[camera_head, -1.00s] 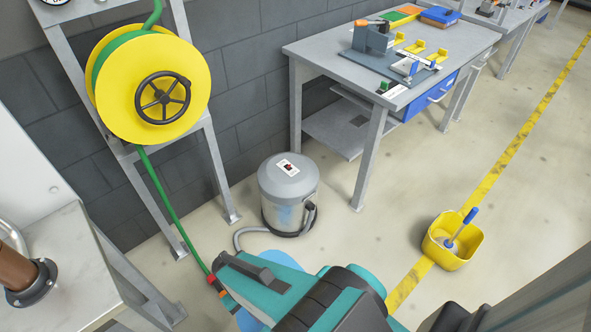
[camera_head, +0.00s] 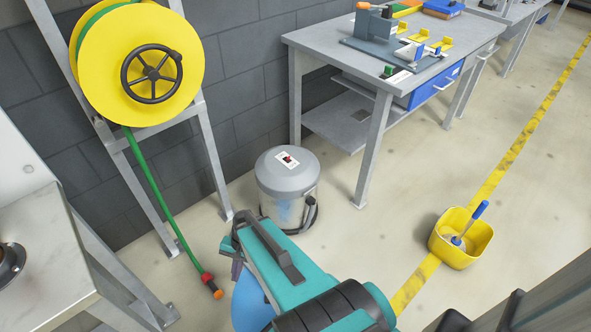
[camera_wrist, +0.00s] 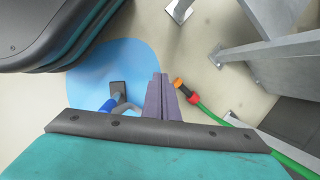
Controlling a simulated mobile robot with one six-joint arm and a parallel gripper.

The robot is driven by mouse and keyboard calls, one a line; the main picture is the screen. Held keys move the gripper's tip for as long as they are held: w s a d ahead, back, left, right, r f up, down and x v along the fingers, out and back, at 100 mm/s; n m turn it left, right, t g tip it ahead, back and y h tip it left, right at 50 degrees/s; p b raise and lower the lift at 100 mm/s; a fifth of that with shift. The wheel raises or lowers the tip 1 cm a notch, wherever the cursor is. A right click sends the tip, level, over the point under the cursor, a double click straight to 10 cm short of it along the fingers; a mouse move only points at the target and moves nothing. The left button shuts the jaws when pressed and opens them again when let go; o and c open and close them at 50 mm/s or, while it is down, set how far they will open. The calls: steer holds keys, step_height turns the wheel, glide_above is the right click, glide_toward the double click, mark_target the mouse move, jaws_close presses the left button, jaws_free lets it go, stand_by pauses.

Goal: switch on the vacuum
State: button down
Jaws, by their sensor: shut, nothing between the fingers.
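The vacuum is a grey canister (camera_head: 287,207) standing on the floor near the wall, left of the workbench. A white plate with a small dark-red switch (camera_head: 288,160) is on its domed lid; its setting is too small to tell. My arm covers part of the vacuum's base and hose. My gripper (camera_head: 236,268) is in front of and left of the vacuum in the head view, partly hidden by my wrist. In the wrist view, the purple fingers of my gripper (camera_wrist: 158,78) are together and empty, above the floor. The canister cannot be made out there.
A blue round patch (camera_wrist: 125,56) lies on the floor, with a dark nozzle (camera_wrist: 118,90) over it. A green hose (camera_head: 158,190) hangs from a yellow reel (camera_head: 105,75). The workbench (camera_head: 365,65) stands behind right. A yellow bucket (camera_head: 478,245) stands right; floor between is clear.

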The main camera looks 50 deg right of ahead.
steer(key=w+d+m+t+b, duration=0.45)
steer(key=w+d+m, duration=0.3)
steer(key=d, duration=0.25)
steer(key=w+d+r+m+t+b, duration=0.1)
steer(key=d+m+b, duration=0.3)
steer(key=d, duration=0.4)
steer(key=w+d+r+m+t+h+b, duration=0.1)
steer(key=w+d+r+m+t+b, duration=0.1)
steer(key=d, duration=0.6)
steer(key=w+d+r+m+t+h+b, duration=0.1)
steer(key=w+d+r+m+t+b, duration=0.1)
steer(key=d+m+b, duration=0.3)
steer(key=shift+w+d+r+m+t+b, duration=0.15)
steer(key=shift+d+r+t, duration=0.15)
steer(key=shift+d, duration=0.4)
steer(key=shift+d+r+m+t+b, duration=0.15)
steer(key=shift+d+r+t, duration=0.1)
steer(key=shift+d, duration=0.4)
steer(key=shift+w+d+r+m+t+b, duration=0.15)
steer(key=shift+d+r+t, duration=0.15)
steer(key=shift+d, duration=0.4)
steer(key=m+t+h+b, duration=0.3)
steer(key=m+b, duration=0.2)
steer(key=m, duration=0.1)
glide_toward(289, 159)
steer(key=v, duration=0.4)
steer(key=shift+s+a+p, duration=0.15)
steer(key=shift+p, duration=0.15)
